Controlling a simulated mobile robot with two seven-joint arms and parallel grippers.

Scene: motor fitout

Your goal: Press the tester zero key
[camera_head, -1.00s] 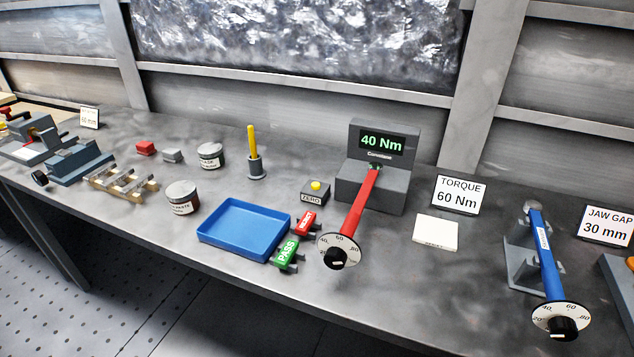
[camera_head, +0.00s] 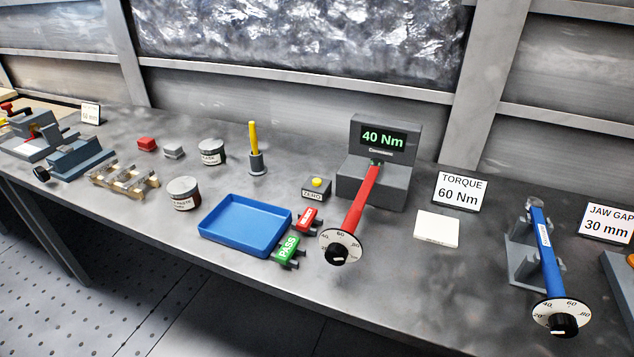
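The zero key is a small grey box labelled ZERO (camera_head: 313,194) with a yellow button (camera_head: 317,182) on top. It stands on the bench just left of the torque tester (camera_head: 376,185). The tester's display (camera_head: 383,139) reads 40 Nm in green. A red torque wrench (camera_head: 361,207) sits with its head in the tester, and its dial end points toward the front edge. Neither of my grippers shows in the head view.
A blue tray (camera_head: 203,229), a red tag (camera_head: 307,219) and a green PASS tag (camera_head: 287,250) lie in front of the key. A yellow-handled tool in a holder (camera_head: 256,163) stands to its left. A white block (camera_head: 437,229) and a blue wrench on a stand (camera_head: 546,258) are at right.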

